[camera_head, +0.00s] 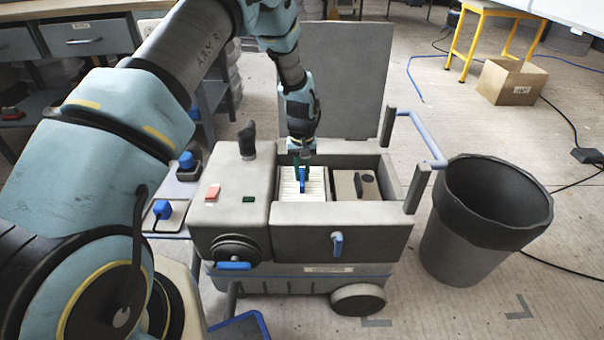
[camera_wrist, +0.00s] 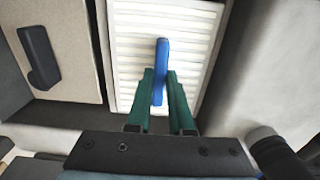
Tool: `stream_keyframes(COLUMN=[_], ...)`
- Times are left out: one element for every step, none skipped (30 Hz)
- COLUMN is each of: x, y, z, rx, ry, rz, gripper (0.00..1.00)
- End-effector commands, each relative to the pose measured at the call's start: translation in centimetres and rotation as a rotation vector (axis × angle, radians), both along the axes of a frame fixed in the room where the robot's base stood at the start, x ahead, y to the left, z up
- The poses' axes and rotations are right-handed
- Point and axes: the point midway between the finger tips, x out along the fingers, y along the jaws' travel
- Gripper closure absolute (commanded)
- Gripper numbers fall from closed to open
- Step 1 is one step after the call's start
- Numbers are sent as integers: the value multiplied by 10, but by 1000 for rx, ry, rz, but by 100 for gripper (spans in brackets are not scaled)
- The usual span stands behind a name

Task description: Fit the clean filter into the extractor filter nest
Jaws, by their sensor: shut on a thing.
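The clean filter (camera_head: 314,189) is a white pleated panel with a blue upright handle (camera_wrist: 161,60). It sits inside the left compartment of the grey extractor (camera_head: 340,216), below the rim. The wrist view shows its white pleats (camera_wrist: 200,30) filling most of that compartment. My gripper (camera_head: 302,178) points down into the opening, its green fingers shut on the blue handle; it also shows in the wrist view (camera_wrist: 160,88). Whether the filter is fully seated on the nest floor cannot be told, as its underside is hidden.
The extractor's lid (camera_head: 335,80) stands open behind. A beige block with a dark handle (camera_head: 352,186) fills the right compartment. A dark bin (camera_head: 483,215) stands to the right, beside a blue push bar (camera_head: 420,140). A cardboard box (camera_head: 510,82) is on the floor behind.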

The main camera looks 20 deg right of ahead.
Motion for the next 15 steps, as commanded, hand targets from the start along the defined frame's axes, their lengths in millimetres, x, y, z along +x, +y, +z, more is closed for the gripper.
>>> stream_keyframes(x=[0, 0, 0, 0, 0, 0, 0, 0, 0, 0, 0, 0, 0, 0, 0], y=[0, 0, 0, 0, 0, 0, 0, 0, 0, 0, 0, 0, 0, 0, 0], z=[1, 1, 1, 1, 0, -2, -3, -2, -2, -2, -2, -2, -2, -2, -2], rx=[0, 0, 0, 0, 0, 0, 0, 0, 0, 0, 0, 0, 0, 0, 0], ry=[-1, -1, -1, 0, 0, 0, 0, 0, 0, 0, 0, 0, 0, 0, 0], rz=[0, 0, 0, 0, 0, 0, 0, 0, 0, 0, 0, 0, 0, 0, 0], gripper=[100, 100, 100, 100, 100, 100, 100, 77, 73, 69, 66, 61, 58, 55, 51])
